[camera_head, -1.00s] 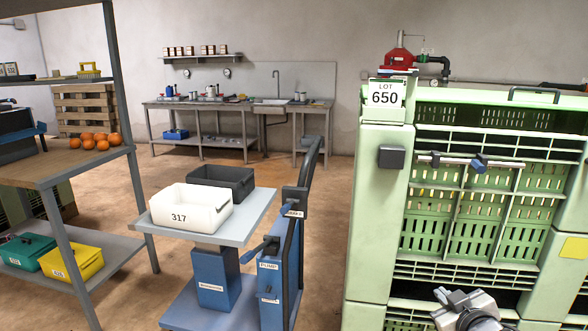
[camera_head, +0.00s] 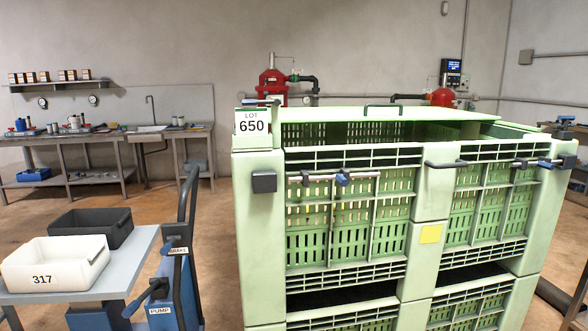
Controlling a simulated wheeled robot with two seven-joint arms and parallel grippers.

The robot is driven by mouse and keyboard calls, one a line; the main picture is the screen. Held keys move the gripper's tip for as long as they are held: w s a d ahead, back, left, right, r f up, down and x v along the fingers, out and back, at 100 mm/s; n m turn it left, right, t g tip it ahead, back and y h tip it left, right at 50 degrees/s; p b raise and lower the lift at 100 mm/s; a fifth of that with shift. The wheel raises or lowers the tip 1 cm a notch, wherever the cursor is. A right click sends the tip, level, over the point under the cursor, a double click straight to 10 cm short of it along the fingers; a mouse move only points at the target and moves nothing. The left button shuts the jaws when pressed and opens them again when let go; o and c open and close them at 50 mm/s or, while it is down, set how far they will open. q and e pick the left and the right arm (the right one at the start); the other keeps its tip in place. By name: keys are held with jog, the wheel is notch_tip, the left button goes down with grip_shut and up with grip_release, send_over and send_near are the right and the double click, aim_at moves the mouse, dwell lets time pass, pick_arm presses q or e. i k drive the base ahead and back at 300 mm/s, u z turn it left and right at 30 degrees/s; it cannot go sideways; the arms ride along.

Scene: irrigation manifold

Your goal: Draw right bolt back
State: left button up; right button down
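A large green slatted crate (camera_head: 424,205) fills the middle and right. The right bolt (camera_head: 522,163) is a metal rod with a blue knob (camera_head: 545,162), lying across the upper front at the crate's right end. A similar left bolt (camera_head: 316,179) with a blue knob (camera_head: 342,179) lies across the left front panel. Neither of my grippers shows in the head view.
A blue lift cart (camera_head: 160,280) with a white bin (camera_head: 55,262) and a dark bin (camera_head: 91,227) stands left of the crate, with floor between them. A workbench (camera_head: 105,136) runs along the back wall. Red pump units (camera_head: 272,84) stand behind the crate.

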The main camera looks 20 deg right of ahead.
aim_at(541, 164)
jog(key=z, duration=2.35)
jog(key=i, duration=0.45)
jog(key=z, duration=0.45)
jog(key=i, duration=1.55)
jog(key=u, duration=0.65)
jog(key=i, duration=0.7)
jog(key=u, duration=0.45)
